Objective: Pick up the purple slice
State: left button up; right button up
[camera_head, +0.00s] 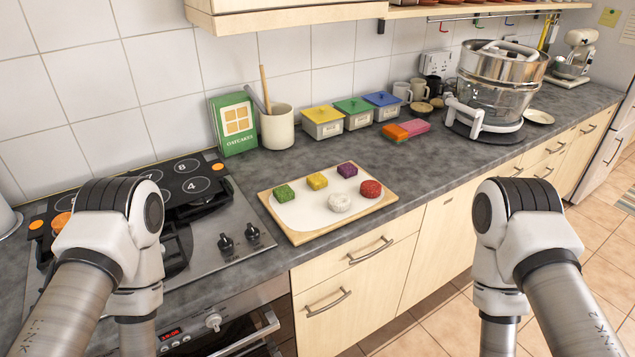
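The purple slice (347,170) is a small, dark purple, block-like piece. It lies at the back of a cutting board (292,236) with a pale top and wooden rim on the counter. A yellow piece (317,181) is to its left and a round red piece (371,188) is in front of it to the right. Nothing covers the purple slice. Bent links of both my arms show at the left and right of the head view, but neither gripper is in view.
A green piece (284,193) and a round white piece (340,202) share the board. Behind stand boxes with yellow (322,115), green (353,106) and blue (382,99) lids, plus a utensil crock (278,128). A hob (225,222) is left; bare counter lies right of the board.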

aim_at(347, 169)
jog(key=u, duration=0.35)
jog(key=i+l+u, duration=0.15)
jog(key=l+u, duration=0.2)
jog(key=i+l+u, duration=0.15)
jog(key=l+u, duration=0.6)
jog(key=l, duration=0.25)
